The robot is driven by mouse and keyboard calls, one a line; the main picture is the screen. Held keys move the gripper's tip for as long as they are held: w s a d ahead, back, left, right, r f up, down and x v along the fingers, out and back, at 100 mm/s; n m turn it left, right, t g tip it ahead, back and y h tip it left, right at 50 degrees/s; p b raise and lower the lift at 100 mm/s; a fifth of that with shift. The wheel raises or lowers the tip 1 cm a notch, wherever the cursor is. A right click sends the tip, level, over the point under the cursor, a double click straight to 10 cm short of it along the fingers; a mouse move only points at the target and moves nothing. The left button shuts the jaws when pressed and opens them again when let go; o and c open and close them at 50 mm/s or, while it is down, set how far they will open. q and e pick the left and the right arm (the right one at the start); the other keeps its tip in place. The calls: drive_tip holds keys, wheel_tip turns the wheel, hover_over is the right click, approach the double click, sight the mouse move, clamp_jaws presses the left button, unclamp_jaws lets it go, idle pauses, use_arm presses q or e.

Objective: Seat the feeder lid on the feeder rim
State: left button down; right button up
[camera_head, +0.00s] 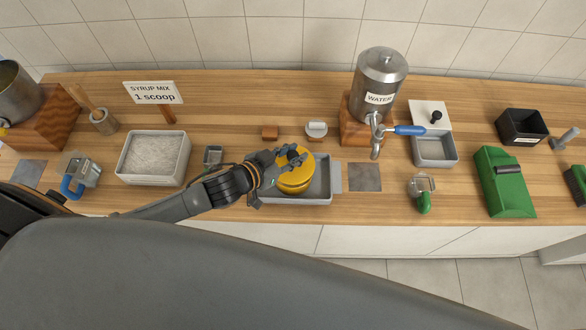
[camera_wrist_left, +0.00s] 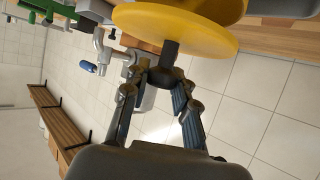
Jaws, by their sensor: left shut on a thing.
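My left gripper (camera_head: 291,156) reaches in from the left and is shut on the dark knob of the yellow feeder lid (camera_head: 305,163). In the left wrist view the gripper fingers (camera_wrist_left: 168,84) close around the dark knob (camera_wrist_left: 169,55), which stands out from the wide yellow lid disc (camera_wrist_left: 185,33). A yellow rounded body, likely the feeder (camera_head: 297,187), shows below the lid in a shallow grey tray (camera_head: 325,180). The gripper hides part of the lid, and I cannot tell whether the lid touches the rim. My right gripper is not in view.
A steel water urn (camera_head: 381,75) with a blue-handled tap stands behind right. A white bin (camera_head: 153,157) and small grey cup (camera_head: 213,155) are left. Wood behind the tray is partly free.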

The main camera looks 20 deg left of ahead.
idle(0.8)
use_arm(q)
drive_tip(key=shift+p, duration=0.5)
idle(0.8)
drive_tip(key=shift+f+b, duration=0.75)
drive_tip(key=shift+f, duration=0.3)
idle(0.4)
drive_tip(key=shift+p, duration=0.3)
idle(0.5)
drive_tip(key=shift+f, duration=0.55)
idle(0.9)
idle(0.4)
drive_tip(key=shift+s, duration=0.1)
